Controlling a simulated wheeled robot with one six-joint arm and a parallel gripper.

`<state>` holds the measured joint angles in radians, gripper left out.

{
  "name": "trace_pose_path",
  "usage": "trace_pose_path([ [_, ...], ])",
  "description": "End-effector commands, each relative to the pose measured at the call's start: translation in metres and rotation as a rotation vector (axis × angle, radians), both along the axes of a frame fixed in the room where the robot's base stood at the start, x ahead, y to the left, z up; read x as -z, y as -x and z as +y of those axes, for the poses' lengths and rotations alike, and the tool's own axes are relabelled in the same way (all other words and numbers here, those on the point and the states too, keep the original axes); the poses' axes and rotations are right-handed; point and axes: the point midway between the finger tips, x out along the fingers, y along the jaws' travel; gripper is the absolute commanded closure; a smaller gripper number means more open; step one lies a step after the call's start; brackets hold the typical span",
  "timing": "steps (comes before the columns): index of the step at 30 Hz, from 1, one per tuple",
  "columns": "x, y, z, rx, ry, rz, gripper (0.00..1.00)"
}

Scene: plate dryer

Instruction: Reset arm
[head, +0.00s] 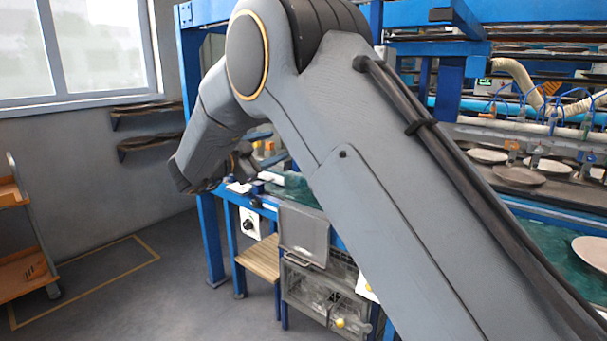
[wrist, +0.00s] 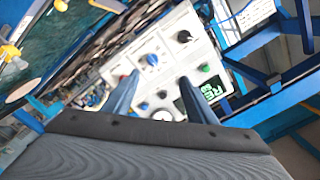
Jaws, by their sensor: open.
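My gripper (wrist: 158,98) shows in the wrist view with its two blue-grey fingers spread apart and nothing between them. Beyond the fingers is a white control panel (wrist: 172,48) with knobs, coloured buttons and a green lit display; the view of it is tilted. In the head view my arm is raised and bent across the middle of the picture, and its far end hangs down at the left. The fingers cannot be made out in the head view.
The blue-framed plate dryer (head: 445,90) fills the right, with several plates (head: 518,176) on it. A wooden cart (head: 22,262) stands at the far left. The floor at left is clear.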

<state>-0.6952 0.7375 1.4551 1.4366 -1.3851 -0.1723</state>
Motion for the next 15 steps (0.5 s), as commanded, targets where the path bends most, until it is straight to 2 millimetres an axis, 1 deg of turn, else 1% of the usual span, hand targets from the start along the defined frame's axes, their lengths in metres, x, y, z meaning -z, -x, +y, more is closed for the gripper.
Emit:
trace_pose_path([
  [1,-0.002,-0.004,-0.006,-0.015,0.003,0.004,0.48],
  [9,-0.004,-0.025,-0.021,-0.142,0.032,0.041,0.48],
  [15,0.002,-0.038,-0.039,-0.285,0.069,0.111,0.48],
])
